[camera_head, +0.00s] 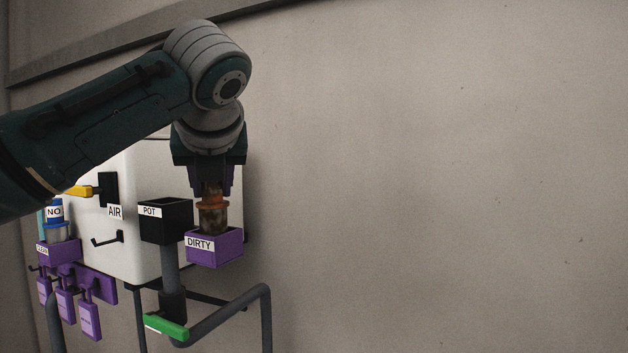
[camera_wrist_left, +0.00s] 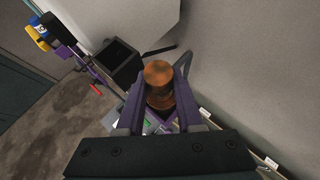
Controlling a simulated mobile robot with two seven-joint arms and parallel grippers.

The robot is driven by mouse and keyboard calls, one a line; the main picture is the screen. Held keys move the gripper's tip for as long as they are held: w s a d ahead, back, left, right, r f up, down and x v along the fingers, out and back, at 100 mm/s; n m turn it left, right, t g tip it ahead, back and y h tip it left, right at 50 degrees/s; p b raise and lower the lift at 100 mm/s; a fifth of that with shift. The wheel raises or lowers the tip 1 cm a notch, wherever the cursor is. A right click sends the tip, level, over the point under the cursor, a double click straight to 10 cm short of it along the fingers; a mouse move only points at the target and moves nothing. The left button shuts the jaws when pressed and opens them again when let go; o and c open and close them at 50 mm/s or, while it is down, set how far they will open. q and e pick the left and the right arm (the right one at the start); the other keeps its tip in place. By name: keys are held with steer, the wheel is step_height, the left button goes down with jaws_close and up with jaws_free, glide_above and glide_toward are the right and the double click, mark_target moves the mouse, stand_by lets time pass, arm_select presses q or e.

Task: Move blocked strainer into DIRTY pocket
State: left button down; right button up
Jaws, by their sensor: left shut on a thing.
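The blocked strainer (camera_head: 214,216) is brown and mottled with an orange collar, and stands roughly upright. My left gripper (camera_head: 212,191) points down and is shut on its upper part. The strainer's lower end is at the opening of the purple DIRTY pocket (camera_head: 215,251); I cannot tell how deep it sits. In the left wrist view the strainer's round coppery top (camera_wrist_left: 158,74) shows between the two purple fingers (camera_wrist_left: 158,104). My right gripper is not in view.
The black POT box (camera_head: 166,222) stands directly left of the DIRTY pocket. A white panel (camera_head: 150,180) carries a yellow-handled AIR valve (camera_head: 80,190). A blue-topped strainer (camera_head: 58,229) sits in another purple pocket (camera_head: 62,254) at left. A grey pipe with a green handle (camera_head: 166,326) runs below. The right side is bare wall.

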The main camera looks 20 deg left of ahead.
arm_select(q)
steer(key=shift+c, duration=2.4)
jaws_free()
steer(key=shift+r, duration=0.25)
step_height(320, 180, up, 6)
steer(key=s+d+p, duration=0.1)
steer(key=s+d, duration=0.1)
steer(key=shift+s+f, duration=0.15)
steer(key=shift+s, duration=0.1)
